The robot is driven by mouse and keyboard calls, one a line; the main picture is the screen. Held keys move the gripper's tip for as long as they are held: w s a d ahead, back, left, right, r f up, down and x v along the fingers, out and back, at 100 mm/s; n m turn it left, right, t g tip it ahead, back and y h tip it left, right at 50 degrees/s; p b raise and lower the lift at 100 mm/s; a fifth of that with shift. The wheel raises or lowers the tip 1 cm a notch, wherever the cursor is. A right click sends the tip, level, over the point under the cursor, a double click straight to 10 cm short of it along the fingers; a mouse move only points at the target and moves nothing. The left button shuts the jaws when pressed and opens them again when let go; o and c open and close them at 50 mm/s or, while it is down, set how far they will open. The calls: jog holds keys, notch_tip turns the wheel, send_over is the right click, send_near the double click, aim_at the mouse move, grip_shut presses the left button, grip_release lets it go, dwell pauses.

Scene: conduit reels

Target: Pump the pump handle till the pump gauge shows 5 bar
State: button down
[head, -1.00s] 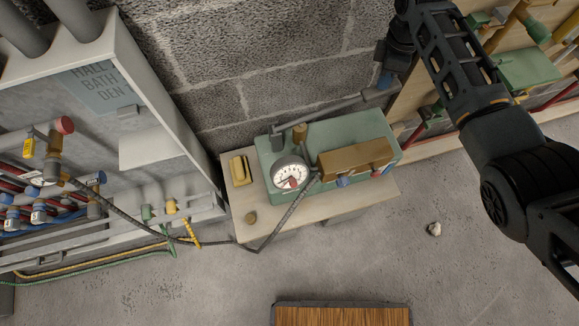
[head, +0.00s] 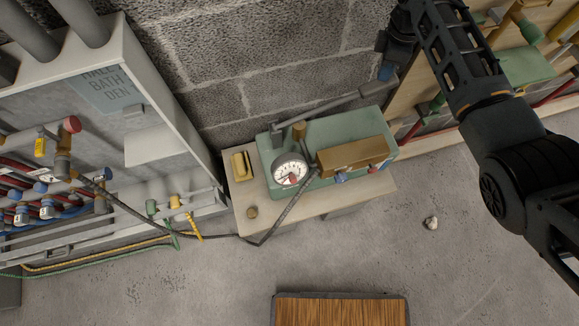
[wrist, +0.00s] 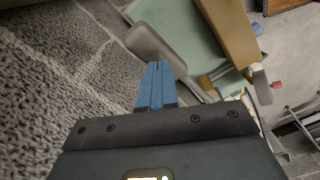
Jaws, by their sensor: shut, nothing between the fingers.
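The hand pump (head: 335,135) is a green box with a brass block, standing on a light board near the block wall. Its pump gauge (head: 290,172) is a round white dial with red on its lower part; the reading is too small to tell. The grey pump handle (head: 330,107) slopes up to the right from its pivot to a thicker grip. My gripper (head: 385,73) is at that grip end. In the wrist view its blue fingers (wrist: 156,84) are shut together with nothing between them, their tips overlapping the grey grip (wrist: 150,45). I cannot tell whether they touch it.
A black hose (head: 270,232) runs from the pump to the open grey cabinet (head: 165,95) with pipes and valves at left. A yellow item (head: 242,166) lies on the board. A wooden rack (head: 405,95) stands right. The floor in front is mostly clear, with a small stone (head: 431,223).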

aim_at(379, 83)
jog(key=shift+f, duration=0.15)
jog(key=shift+s+a+f+b, duration=0.1)
jog(key=shift+f+b, duration=2.45)
jog(key=shift+f, duration=1.25)
notch_tip(379, 83, up, 8)
jog(key=p, duration=0.7)
jog(key=shift+f, duration=0.15)
jog(key=shift+f+b, duration=2.85)
jog(key=shift+f, duration=0.9)
